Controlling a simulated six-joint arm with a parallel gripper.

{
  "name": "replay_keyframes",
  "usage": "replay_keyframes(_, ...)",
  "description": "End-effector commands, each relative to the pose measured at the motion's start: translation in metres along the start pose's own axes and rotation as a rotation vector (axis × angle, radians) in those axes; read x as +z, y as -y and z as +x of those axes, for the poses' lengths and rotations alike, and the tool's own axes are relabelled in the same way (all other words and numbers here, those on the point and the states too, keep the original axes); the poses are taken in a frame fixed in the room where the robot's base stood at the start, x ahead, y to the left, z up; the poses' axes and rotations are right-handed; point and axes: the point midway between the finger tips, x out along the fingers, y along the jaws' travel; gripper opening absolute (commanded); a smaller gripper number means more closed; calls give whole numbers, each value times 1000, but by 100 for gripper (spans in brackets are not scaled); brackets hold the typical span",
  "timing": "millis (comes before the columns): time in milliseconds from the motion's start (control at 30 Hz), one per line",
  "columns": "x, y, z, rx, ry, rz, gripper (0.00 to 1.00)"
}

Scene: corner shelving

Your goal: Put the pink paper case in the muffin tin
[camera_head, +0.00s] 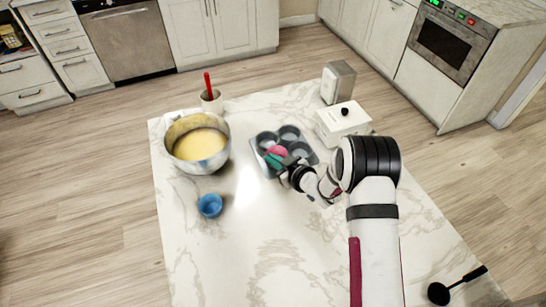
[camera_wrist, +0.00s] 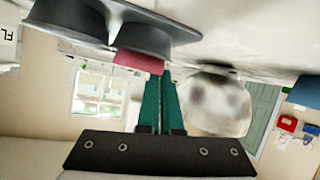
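The grey muffin tin (camera_head: 312,156) lies on the marble counter, and its cups fill the top left of the wrist view (camera_wrist: 150,38). The pink paper case (camera_head: 277,151) is over the tin's near-left part, at my fingertips. It also shows in the wrist view (camera_wrist: 135,62), close against the tin's cups; how deep it sits in a cup is hidden. My gripper (camera_head: 272,161) reaches over the tin from the right. Its green fingers (camera_wrist: 160,78) are close together, with their tips at the pink case's edge, and appear to pinch it.
A metal bowl of yellow batter (camera_head: 207,166) stands left of the tin. A blue paper case (camera_head: 210,206) sits in front of the bowl. A black ladle (camera_head: 440,292) lies front right.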

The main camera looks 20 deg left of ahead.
Motion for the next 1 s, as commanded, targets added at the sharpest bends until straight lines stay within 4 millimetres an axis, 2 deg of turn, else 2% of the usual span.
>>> replay_keyframes(67,0,0,0,0,0,0,0)
replay_keyframes(267,0,0,0,0,0,0,34)
replay_keyframes(300,0,0,0,0,0,0,37)
replay_keyframes(633,-1,-1,-5,1,-1,0,37)
replay_keyframes(767,-1,-1,-29,2,0,0,37)
replay_keyframes(1000,-1,-2,-104,4,0,1,37)
